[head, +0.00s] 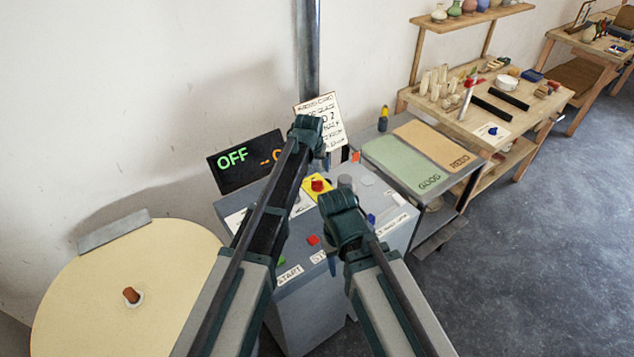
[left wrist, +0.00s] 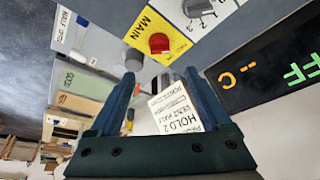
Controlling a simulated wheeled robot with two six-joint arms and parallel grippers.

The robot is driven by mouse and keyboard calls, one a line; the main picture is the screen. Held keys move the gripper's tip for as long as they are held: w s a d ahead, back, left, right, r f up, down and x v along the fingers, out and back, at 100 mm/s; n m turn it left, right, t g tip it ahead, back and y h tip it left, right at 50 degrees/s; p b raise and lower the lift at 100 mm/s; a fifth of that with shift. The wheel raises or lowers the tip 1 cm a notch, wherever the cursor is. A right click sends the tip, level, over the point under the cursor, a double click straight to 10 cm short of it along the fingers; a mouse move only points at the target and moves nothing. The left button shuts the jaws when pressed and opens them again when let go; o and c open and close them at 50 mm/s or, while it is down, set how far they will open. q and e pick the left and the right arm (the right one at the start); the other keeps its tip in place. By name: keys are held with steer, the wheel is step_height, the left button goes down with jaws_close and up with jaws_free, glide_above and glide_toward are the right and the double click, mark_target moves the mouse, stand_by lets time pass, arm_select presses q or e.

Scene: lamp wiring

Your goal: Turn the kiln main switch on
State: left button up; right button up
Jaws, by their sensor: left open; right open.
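The kiln main switch is a red knob (head: 317,185) on a yellow plate on top of the grey control cabinet (head: 402,232). In the left wrist view the red knob (left wrist: 159,43) sits on the yellow plate marked MAIN (left wrist: 150,27), just beyond my fingertips. My left gripper (head: 309,135) is above and behind the switch in the head view; its open fingers (left wrist: 159,75) show in the wrist view with nothing gripped. My right gripper (head: 346,220) is open over the cabinet's front right; its fingers are partly hidden. The black display (head: 245,162) reads OFF.
A printed card (head: 322,120) stands behind the cabinet, by a metal post (head: 308,50). A red button (head: 313,240) and green button are on the cabinet's front part. The round cream kiln lid (head: 90,290) is left; a GOOD/REED sorting table (head: 405,160) is right.

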mark_target(317, 181)
arm_select(q)
steer(key=b+x, duration=1.1)
steer(key=x, duration=0.1)
steer(key=shift+w+d+f, duration=0.1)
steer(key=shift+w+f, duration=0.05)
steer(key=shift+f, duration=0.2)
steer(key=shift+r, duration=0.1)
jaws_close()
